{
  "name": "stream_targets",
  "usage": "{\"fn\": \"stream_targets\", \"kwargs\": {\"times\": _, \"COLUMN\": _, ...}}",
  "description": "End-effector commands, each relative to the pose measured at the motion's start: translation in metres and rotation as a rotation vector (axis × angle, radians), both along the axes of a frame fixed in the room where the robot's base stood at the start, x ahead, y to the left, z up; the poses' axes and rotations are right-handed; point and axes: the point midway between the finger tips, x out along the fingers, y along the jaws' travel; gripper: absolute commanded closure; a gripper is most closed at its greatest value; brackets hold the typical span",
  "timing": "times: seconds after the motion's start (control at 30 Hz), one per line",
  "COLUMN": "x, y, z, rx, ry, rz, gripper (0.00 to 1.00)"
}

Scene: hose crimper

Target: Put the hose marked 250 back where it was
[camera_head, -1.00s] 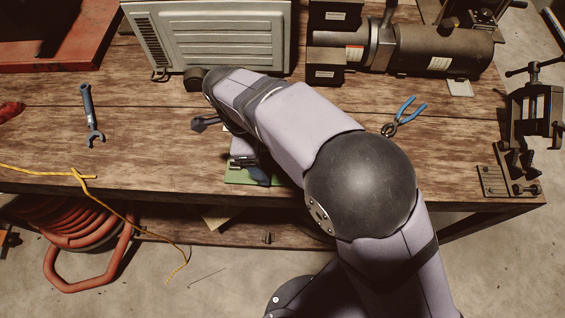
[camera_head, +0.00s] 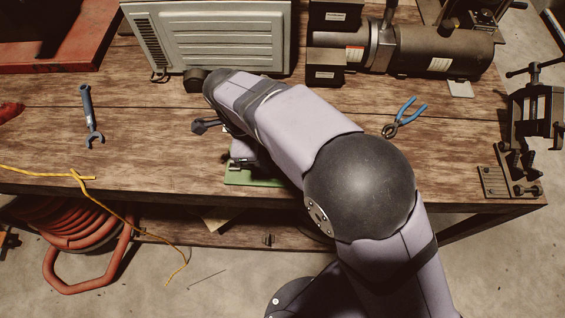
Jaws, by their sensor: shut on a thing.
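My arm covers the middle of the workbench. My gripper (camera_head: 241,163) shows only in part beneath the arm, just above the left end of a green plate (camera_head: 250,178) at the bench's front edge. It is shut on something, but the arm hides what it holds. I cannot make out the hose marked 250 or any marking on a hose. A small dark part (camera_head: 205,126) sticks out to the left of my forearm; I cannot tell what it is.
A wrench (camera_head: 91,118) lies left on the bench and blue-handled pliers (camera_head: 404,117) lie right. A grey vented unit (camera_head: 210,40) and a dark cylindrical machine (camera_head: 440,50) stand at the back. A yellow cord (camera_head: 115,208) hangs over the front left edge. The left middle is clear.

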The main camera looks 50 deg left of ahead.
Motion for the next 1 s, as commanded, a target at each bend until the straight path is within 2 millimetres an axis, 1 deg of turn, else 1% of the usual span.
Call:
{"fn": "stream_targets", "kwargs": {"times": 0.07, "x": 0.000, "y": 0.000, "z": 0.000, "rx": 0.000, "ry": 0.000, "rz": 0.000, "gripper": 0.98}}
{"fn": "stream_targets", "kwargs": {"times": 0.1, "x": 0.000, "y": 0.000, "z": 0.000, "rx": 0.000, "ry": 0.000, "rz": 0.000, "gripper": 0.86}}
{"fn": "stream_targets", "kwargs": {"times": 0.17, "x": 0.000, "y": 0.000, "z": 0.000, "rx": 0.000, "ry": 0.000, "rz": 0.000, "gripper": 1.00}}
{"fn": "stream_targets", "kwargs": {"times": 0.47, "x": -0.002, "y": 0.002, "z": 0.001, "rx": 0.001, "ry": -0.001, "rz": 0.001, "gripper": 1.00}}
{"fn": "stream_targets", "kwargs": {"times": 1.0, "x": -0.016, "y": 0.016, "z": 0.001, "rx": 0.000, "ry": 0.000, "rz": 0.000, "gripper": 1.00}}
